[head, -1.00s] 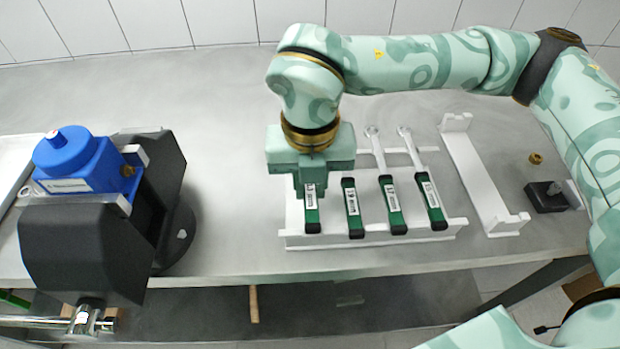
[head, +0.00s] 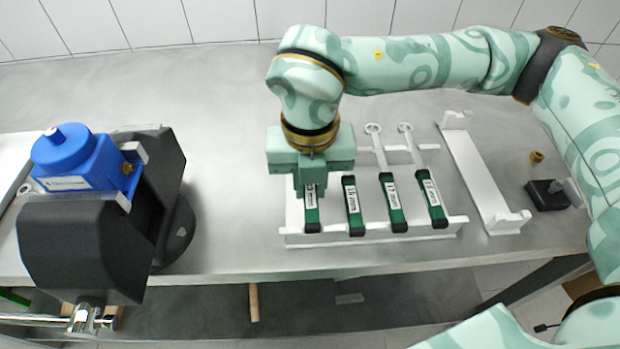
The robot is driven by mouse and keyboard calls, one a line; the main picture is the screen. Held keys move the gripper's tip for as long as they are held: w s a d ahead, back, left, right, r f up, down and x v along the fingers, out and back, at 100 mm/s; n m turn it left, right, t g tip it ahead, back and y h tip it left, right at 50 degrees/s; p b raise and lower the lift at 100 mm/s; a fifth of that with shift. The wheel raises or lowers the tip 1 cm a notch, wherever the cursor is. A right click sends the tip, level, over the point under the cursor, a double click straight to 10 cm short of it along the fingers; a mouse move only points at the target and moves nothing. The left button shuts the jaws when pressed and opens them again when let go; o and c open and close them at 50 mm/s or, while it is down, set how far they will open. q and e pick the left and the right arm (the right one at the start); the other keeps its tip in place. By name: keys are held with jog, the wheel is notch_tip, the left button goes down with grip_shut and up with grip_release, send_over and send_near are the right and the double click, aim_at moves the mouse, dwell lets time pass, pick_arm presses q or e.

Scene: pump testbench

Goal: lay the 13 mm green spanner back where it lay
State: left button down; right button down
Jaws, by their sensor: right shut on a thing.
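A white spanner rack (head: 300,241) on the metal table holds several green-handled spanners side by side. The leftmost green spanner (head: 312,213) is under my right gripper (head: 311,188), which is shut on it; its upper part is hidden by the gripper. Its handle end lies at the rack's front rail; I cannot tell whether it touches the rail. To its right are a second green spanner (head: 352,205), a third green spanner (head: 391,203) and a fourth green spanner (head: 432,200). The handle labels are too small to read surely. My left gripper is not in view.
An empty white holder (head: 474,173) stands right of the rack. A black block (head: 546,195) and a small brass part (head: 536,157) lie farther right. A blue pump (head: 75,160) in a black stand (head: 85,250) is at the left. The table between stand and rack is clear.

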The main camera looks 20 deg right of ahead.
jog(key=shift+f, duration=0.45)
jog(key=c, duration=1.2)
grip_release()
notch_tip(320, 180, up, 16)
jog(key=p, duration=0.3)
jog(key=shift+r, duration=0.15)
jog(key=shift+s, duration=0.1)
